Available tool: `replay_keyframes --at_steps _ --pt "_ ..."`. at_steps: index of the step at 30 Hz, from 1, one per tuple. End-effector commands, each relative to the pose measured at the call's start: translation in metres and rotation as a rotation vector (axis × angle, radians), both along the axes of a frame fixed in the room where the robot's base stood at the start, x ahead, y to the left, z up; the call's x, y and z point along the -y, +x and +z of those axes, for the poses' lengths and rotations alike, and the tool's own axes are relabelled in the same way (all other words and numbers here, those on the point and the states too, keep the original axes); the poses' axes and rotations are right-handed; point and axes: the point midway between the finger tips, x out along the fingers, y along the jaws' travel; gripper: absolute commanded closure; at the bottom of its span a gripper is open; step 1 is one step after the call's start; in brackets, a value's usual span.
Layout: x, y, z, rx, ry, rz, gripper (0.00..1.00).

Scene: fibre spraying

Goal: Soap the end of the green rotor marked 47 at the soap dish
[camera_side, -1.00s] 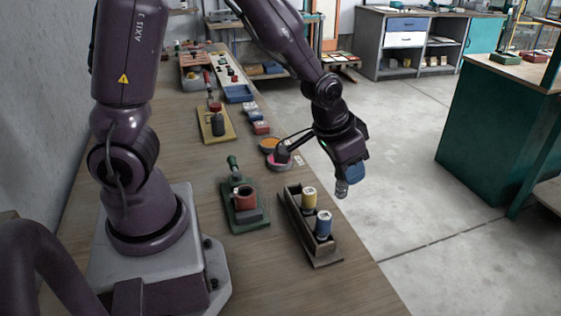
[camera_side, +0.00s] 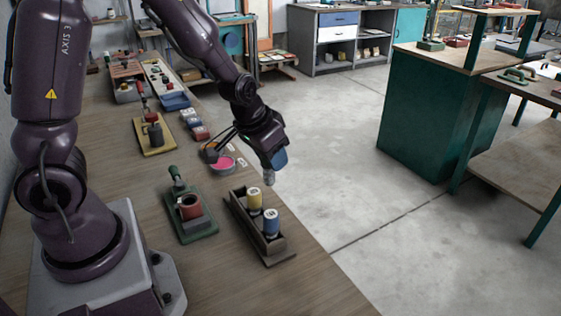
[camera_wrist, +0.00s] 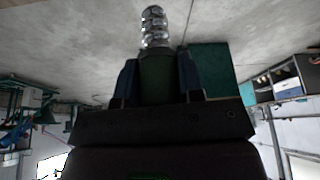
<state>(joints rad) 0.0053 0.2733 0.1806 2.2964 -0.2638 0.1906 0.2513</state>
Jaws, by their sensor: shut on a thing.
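My gripper (camera_side: 278,158) is shut on the green rotor, whose dark green body (camera_wrist: 157,82) shows between the blue fingers in the wrist view. The rotor's shiny ribbed end (camera_wrist: 155,28) sticks out beyond the fingers. In the side view this end (camera_side: 270,178) points down, in the air right of the dishes, behind the wooden rack. The mark 47 cannot be read.
A wooden rack (camera_side: 277,257) holds a yellow spool (camera_side: 254,198) and a blue spool (camera_side: 271,223). A yellow stand (camera_side: 154,151) is farther back.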

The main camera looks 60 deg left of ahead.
Motion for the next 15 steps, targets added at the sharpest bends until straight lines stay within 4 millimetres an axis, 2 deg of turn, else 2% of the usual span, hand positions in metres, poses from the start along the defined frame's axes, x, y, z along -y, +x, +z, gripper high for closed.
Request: replay_keyframes --at_steps 1,8,12,15 --pt "-0.023 0.001 -0.005 0.000 0.001 0.060 0.98" --pt "-0.129 -0.002 -0.026 0.001 0.001 0.324 0.98" --pt "-0.195 -0.013 -0.038 0.002 0.001 0.472 0.98" --pt "-0.233 -0.022 -0.045 0.002 0.001 0.556 0.98"
